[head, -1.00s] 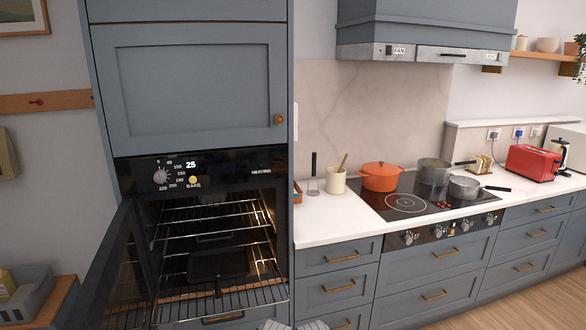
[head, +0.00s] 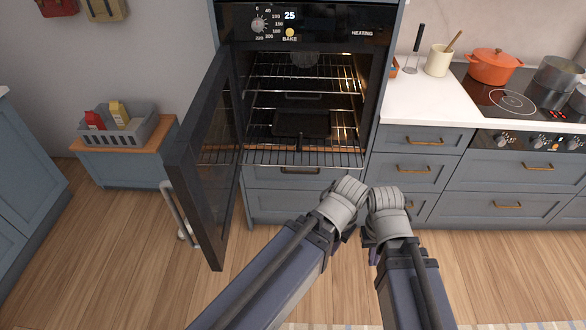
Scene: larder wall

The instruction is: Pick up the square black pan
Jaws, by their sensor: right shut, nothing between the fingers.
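The square black pan (head: 302,124) lies on the lower pulled-out wire rack inside the open oven, and its handle points out toward me. My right gripper (head: 385,200) is in front of and below the oven, to the right of the pan and apart from it. It is shut and empty. My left gripper (head: 347,197) is just left of it, also below the rack and clear of the pan. Whether its fingers are open or shut does not show.
The oven door (head: 205,160) hangs open on the left. The wire rack (head: 345,158) juts out of the oven. A grey crate (head: 135,135) with bottles stands at far left. An orange pot (head: 493,68) and a grey pot (head: 560,75) are on the hob. The floor in front is clear.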

